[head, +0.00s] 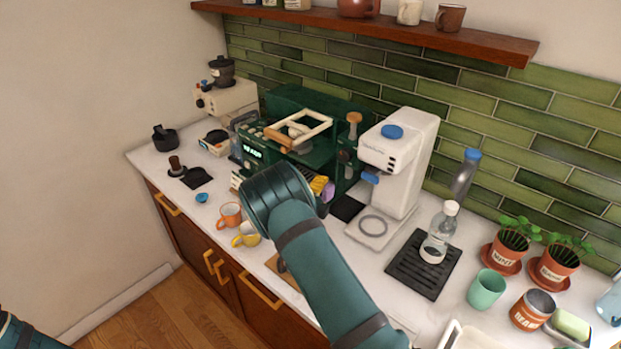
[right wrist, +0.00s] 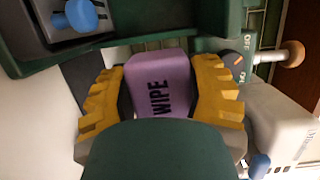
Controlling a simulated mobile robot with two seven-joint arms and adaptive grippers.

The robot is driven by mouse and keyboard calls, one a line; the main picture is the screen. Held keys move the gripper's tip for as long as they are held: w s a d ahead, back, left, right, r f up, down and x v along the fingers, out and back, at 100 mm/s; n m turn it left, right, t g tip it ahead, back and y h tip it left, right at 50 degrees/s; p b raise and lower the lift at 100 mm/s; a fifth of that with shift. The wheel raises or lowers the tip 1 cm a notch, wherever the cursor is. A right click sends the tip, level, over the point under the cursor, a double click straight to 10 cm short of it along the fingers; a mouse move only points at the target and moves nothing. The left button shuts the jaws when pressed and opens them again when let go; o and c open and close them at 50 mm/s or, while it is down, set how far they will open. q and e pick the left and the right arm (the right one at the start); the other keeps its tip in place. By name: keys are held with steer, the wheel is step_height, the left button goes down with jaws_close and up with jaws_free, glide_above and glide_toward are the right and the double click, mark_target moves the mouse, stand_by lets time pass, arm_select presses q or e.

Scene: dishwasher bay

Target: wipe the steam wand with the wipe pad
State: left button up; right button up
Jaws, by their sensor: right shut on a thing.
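My right gripper (head: 322,188) has yellow fingers and is shut on the purple wipe pad, in front of the dark green espresso machine (head: 285,103). In the right wrist view, the wipe pad (right wrist: 158,85), marked WIPE, sits between the two yellow fingers (right wrist: 160,92). In the head view my right arm partly covers the gripper and the machine's lower front. I cannot clearly pick out the steam wand in either view. My left gripper is out of view.
A white machine (head: 403,150) stands right of the espresso machine. A bottle (head: 439,232) stands on a black mat (head: 404,272). A green cup (head: 486,289) and potted plants are further right.

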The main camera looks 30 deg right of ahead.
mark_target(328, 183)
steer(key=shift+r, duration=0.35)
steer(key=shift+w+d+f, duration=0.15)
steer(key=shift+w+d, duration=0.2)
steer(key=shift+w+d+b, duration=0.25)
steer(key=shift+d+b, duration=0.35)
steer(key=shift+d, duration=0.6)
steer(key=shift+b+x, duration=0.4)
steer(key=shift+x, duration=0.95)
steer(key=shift+w+d+b, duration=0.15)
steer(key=shift+d+b, duration=0.15)
steer(key=shift+d, duration=0.75)
